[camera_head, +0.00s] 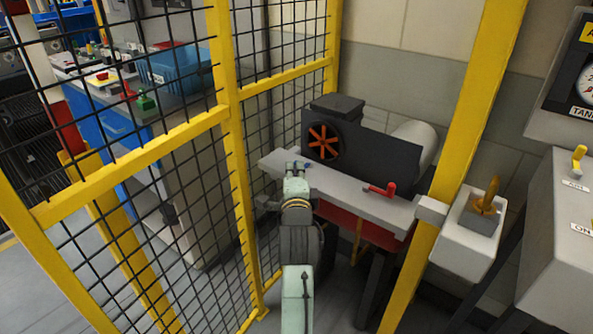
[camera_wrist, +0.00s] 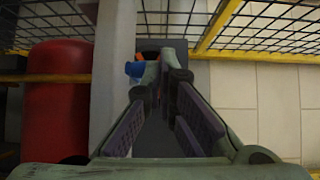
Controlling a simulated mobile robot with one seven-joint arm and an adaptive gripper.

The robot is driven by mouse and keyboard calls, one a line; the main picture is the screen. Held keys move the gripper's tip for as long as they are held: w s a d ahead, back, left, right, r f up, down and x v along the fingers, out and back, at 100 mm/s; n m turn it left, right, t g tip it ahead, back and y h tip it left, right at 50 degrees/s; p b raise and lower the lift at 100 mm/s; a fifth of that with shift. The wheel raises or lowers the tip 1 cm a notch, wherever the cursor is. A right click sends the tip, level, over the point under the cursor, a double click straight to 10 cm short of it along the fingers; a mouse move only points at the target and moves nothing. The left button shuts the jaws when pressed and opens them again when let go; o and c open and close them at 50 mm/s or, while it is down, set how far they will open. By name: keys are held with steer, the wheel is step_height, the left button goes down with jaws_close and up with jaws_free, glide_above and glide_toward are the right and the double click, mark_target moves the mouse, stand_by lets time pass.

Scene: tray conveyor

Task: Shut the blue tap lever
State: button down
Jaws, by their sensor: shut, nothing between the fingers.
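The blue tap lever (camera_head: 308,165) is a small blue spot on the pale grey beam (camera_head: 345,195), just past my gripper (camera_head: 296,167) in the head view. My arm hides part of the beam there. In the wrist view the blue lever (camera_wrist: 135,69) shows just left of the tips of my gripper (camera_wrist: 163,66), with a small orange patch behind it. The fingers are shut with nothing held between them. I cannot tell whether the fingers touch the lever. The lever's exact angle is too small to read.
A red lever (camera_head: 383,189) sits further right on the same beam. A dark machine with an orange fan wheel (camera_head: 322,142) stands behind. Yellow-framed mesh fencing (camera_head: 233,140) runs close on the left. A yellow post (camera_head: 458,150) and a yellow-handled box (camera_head: 470,245) stand right.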

steer(key=shift+a+h, duration=0.2)
steer(key=shift+h, duration=0.1)
steer(key=w+a+b, duration=0.1)
steer(key=w+b, duration=0.1)
steer(key=w+a+m+h+b, duration=0.1)
steer(key=w+a+b, duration=0.1)
steer(key=w+a+h+b, duration=0.1)
steer(key=w+a+b, duration=0.1)
steer(key=w, duration=0.1)
steer(key=shift+f+m+b, duration=0.15)
steer(key=shift+m+b, duration=0.2)
steer(key=shift+m, duration=0.05)
steer(key=shift+w+b, duration=0.85)
steer(key=shift+w, duration=0.7)
stand_by(0.4)
steer(key=s+a, duration=0.1)
steer(key=s, duration=1.1)
steer(key=shift+r, duration=0.3)
steer(key=shift+a, duration=0.1)
